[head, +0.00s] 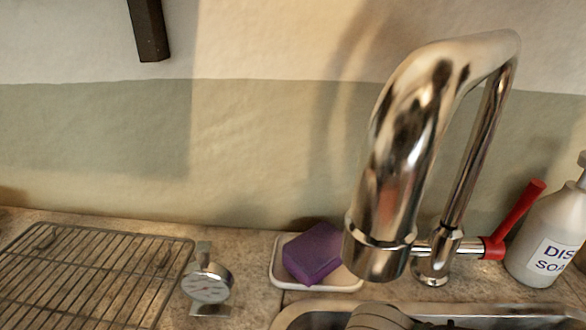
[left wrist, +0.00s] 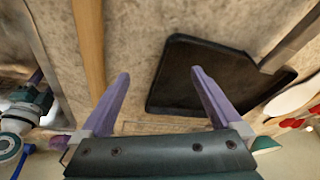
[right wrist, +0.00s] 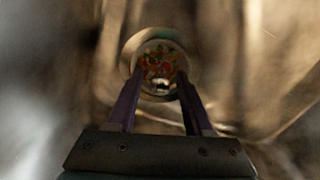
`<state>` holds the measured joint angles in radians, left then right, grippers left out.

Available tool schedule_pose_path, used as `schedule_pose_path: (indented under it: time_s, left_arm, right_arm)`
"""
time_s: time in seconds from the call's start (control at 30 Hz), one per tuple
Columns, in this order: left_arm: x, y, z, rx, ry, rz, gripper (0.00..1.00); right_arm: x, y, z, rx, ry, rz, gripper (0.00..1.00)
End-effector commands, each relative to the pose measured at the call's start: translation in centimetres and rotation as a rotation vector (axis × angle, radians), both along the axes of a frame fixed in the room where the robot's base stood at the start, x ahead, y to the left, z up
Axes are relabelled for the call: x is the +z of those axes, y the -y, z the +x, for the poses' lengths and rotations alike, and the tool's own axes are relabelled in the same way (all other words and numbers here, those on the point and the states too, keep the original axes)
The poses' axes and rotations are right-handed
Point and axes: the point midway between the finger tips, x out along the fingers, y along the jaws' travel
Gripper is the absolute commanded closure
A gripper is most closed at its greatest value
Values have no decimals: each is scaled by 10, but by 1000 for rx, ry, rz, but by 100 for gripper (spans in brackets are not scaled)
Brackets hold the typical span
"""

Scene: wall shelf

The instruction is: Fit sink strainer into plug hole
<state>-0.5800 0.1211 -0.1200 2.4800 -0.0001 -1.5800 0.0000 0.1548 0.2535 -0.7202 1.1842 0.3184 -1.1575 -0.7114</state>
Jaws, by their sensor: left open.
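In the right wrist view, a round pale-rimmed opening (right wrist: 127,62), which looks like the plug hole, lies in a blurred metal basin. Inside it is a round patch of red, green and yellow bits (right wrist: 158,62); I cannot tell whether this is the strainer or scraps. My right gripper (right wrist: 158,82) points at the opening, its fingertips apart over the rim's lower part. A small dark and bright spot shows between the tips; whether they grip anything is unclear. My left gripper (left wrist: 160,74) is open and empty above a stone-like surface.
The head view shows a chrome tap (head: 400,150) with a red lever, the sink rim (head: 480,312), a purple sponge (head: 313,252) on a dish, a soap bottle (head: 548,235), a dial (head: 207,285) and a wire rack (head: 90,270). A black pan-like thing (left wrist: 195,75) lies near my left gripper.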

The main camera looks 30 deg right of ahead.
Motion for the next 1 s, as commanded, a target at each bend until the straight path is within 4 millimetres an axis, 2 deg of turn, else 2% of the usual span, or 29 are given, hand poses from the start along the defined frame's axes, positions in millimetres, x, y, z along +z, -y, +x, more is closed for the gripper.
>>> schedule_pose_path:
  time_s: [0.37, 0.8, 1.0]
  left_arm:
    - [3, 2, 0, 4, 0, -7, 1]
    - [42, 0, 0, 2, 0, -2, 1]
    - [45, -1, 0, -2, -1, 3, 1]
  right_arm:
    - [5, 0, 0, 0, -1, -1, 39]
    - [85, 0, 0, 1, 1, 1, 39]
    - [99, 0, 0, 0, 0, 0, 39]
